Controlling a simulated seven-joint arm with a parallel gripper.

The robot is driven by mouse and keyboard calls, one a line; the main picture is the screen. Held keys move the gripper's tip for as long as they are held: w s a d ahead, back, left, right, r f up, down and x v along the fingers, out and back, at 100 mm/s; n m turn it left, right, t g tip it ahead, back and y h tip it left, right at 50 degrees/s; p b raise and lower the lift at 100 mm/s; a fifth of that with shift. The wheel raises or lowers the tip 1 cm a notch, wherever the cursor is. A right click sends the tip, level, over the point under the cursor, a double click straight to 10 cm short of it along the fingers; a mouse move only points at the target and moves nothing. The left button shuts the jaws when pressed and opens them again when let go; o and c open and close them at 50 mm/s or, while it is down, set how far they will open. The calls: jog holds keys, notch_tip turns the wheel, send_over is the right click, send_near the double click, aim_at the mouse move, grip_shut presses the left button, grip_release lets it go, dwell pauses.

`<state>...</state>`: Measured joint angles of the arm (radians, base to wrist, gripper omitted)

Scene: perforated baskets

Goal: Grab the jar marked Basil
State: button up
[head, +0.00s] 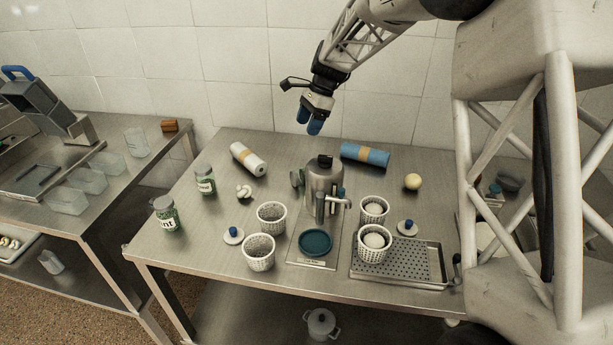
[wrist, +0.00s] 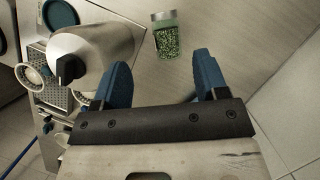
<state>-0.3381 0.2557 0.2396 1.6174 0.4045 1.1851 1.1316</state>
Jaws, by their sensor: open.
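Two glass jars with green contents stand on the left of the steel table in the head view. The front jar (head: 166,213) has a label of which only "nt" is readable. The back jar (head: 205,180) has a label too small to read. A green-filled jar (wrist: 167,38) also shows in the wrist view, ahead of my fingers; its label cannot be read and I cannot tell which jar it is. My gripper (head: 309,122) is high above the back of the table, apart from both jars. Its blue fingers (wrist: 163,72) are open and empty.
A metal machine (head: 322,183) stands mid-table, below my gripper. White perforated baskets (head: 259,252) stand around it. A white roll (head: 248,159) and a blue roll (head: 365,156) lie at the back. A perforated tray (head: 392,262) is front right. The tiled wall is close behind.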

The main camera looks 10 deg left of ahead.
jog(key=n+t+h, duration=0.5)
jog(key=n+h, duration=0.7)
jog(key=n, duration=1.4)
send_over(292, 175)
jog(key=s+d, duration=0.1)
jog(key=s, duration=0.2)
notch_tip(292, 175, down, 3)
jog(key=a+r+n+t+h, duration=0.3)
jog(key=a+n+t, duration=0.2)
jog(key=n, duration=0.5)
notch_tip(292, 175, down, 16)
jog(key=shift+r, duration=0.15)
jog(key=shift+w+d, duration=0.1)
